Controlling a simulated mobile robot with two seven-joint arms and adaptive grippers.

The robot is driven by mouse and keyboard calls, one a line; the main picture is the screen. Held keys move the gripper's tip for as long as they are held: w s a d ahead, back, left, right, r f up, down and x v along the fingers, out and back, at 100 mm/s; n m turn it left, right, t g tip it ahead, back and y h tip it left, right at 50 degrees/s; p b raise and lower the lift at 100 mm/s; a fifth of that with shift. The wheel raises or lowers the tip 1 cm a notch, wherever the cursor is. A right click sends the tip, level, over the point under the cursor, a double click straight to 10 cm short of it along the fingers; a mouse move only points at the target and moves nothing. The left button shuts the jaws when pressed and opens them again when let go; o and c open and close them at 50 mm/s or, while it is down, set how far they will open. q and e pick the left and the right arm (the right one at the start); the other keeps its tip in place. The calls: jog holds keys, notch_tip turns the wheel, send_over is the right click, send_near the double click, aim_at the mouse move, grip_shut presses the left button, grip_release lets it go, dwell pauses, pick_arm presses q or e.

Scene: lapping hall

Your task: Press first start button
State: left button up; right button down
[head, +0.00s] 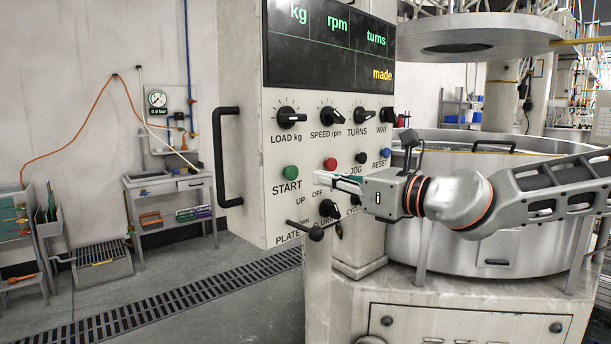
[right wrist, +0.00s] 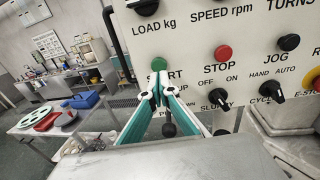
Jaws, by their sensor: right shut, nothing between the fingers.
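The green START button (head: 290,172) is on the light control panel, above the word START. In the right wrist view the START button (right wrist: 159,64) shows just beyond the fingertips. My right gripper (head: 318,178) is shut and empty, reaching in from the right in front of the panel. In the right wrist view its fingers (right wrist: 158,90) meet just below the button and cover part of the START label. I cannot tell whether the fingertips touch the panel; no contact with the button shows. My left gripper is not in view.
A red STOP button (head: 330,163) and a blue RESET button (head: 386,153) sit on the same panel. Black knobs are above and below. A lever (head: 315,233) sticks out at the lower edge. A black handle (head: 226,157) is on the panel's left side.

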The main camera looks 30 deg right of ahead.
aim_at(294, 173)
jog(key=x, duration=0.4)
jog(key=shift+f+b, duration=0.1)
jog(key=shift+b, duration=0.2)
jog(key=shift+w+a, duration=0.1)
jog(key=shift+w, duration=0.45)
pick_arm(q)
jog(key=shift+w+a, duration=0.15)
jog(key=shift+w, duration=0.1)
pick_arm(e)
jog(key=shift+w, duration=0.15)
